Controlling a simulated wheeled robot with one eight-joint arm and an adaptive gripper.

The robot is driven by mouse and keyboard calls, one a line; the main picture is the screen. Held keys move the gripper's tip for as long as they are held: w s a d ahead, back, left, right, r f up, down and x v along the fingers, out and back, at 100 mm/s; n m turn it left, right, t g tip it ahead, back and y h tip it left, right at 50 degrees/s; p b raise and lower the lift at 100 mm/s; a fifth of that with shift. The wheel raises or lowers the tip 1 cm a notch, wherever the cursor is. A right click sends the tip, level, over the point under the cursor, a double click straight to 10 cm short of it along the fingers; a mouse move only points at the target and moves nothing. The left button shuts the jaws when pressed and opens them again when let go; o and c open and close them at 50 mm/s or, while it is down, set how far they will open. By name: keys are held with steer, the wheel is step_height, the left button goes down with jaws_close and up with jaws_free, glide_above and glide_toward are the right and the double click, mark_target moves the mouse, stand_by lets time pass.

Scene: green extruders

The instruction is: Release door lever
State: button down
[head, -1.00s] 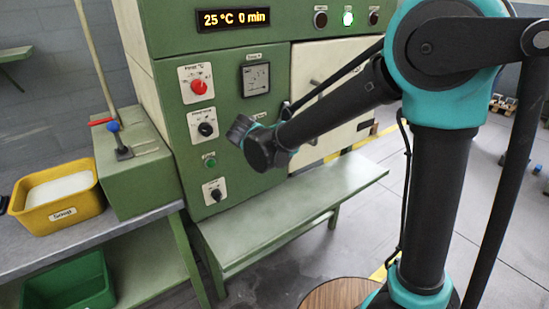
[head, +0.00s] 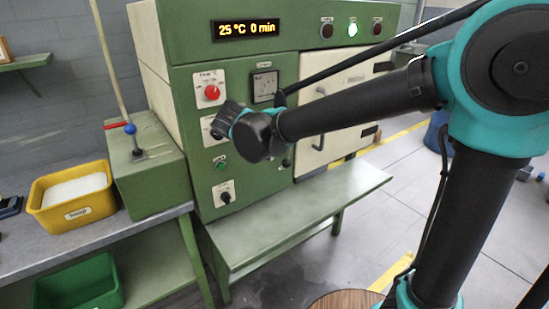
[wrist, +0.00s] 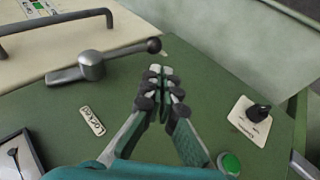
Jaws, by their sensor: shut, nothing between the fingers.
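The door lever (wrist: 122,55) is a grey metal arm on a round hub with a dark ball knob. In the wrist view it lies across the upper part, beside the edge of the cream door (wrist: 45,48). My gripper (wrist: 160,72) is shut and empty, its fingertips just below the ball knob in the picture. Whether they touch it I cannot tell. In the head view, my wrist hides part of the green panel, and I cannot make out the lever clearly. The cream door (head: 345,75) looks shut there.
A bar handle (wrist: 55,20) sticks out from the door. A black knob (wrist: 258,112) and a green button (wrist: 229,163) are on the panel near my gripper. A green bench (head: 300,215) runs below the machine. A yellow bin (head: 75,195) stands at left.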

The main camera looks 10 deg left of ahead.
steer(key=shift+v, duration=1.35)
steer(key=shift+f, duration=0.1)
steer(key=d+f+m+g, duration=0.2)
steer(key=d+f, duration=0.3)
steer(key=d, duration=0.7)
steer(key=d+f+m+g, duration=0.25)
steer(key=d+f, duration=0.25)
steer(key=d, duration=0.6)
steer(key=s+d+f+m+y, duration=0.2)
steer(key=s+d+f+m, duration=0.4)
steer(key=s+d+f, duration=0.3)
steer(key=s+d, duration=0.2)
steer(key=d, duration=0.2)
steer(key=shift+s+d+f+y, duration=0.25)
steer(key=shift+d+y, duration=0.05)
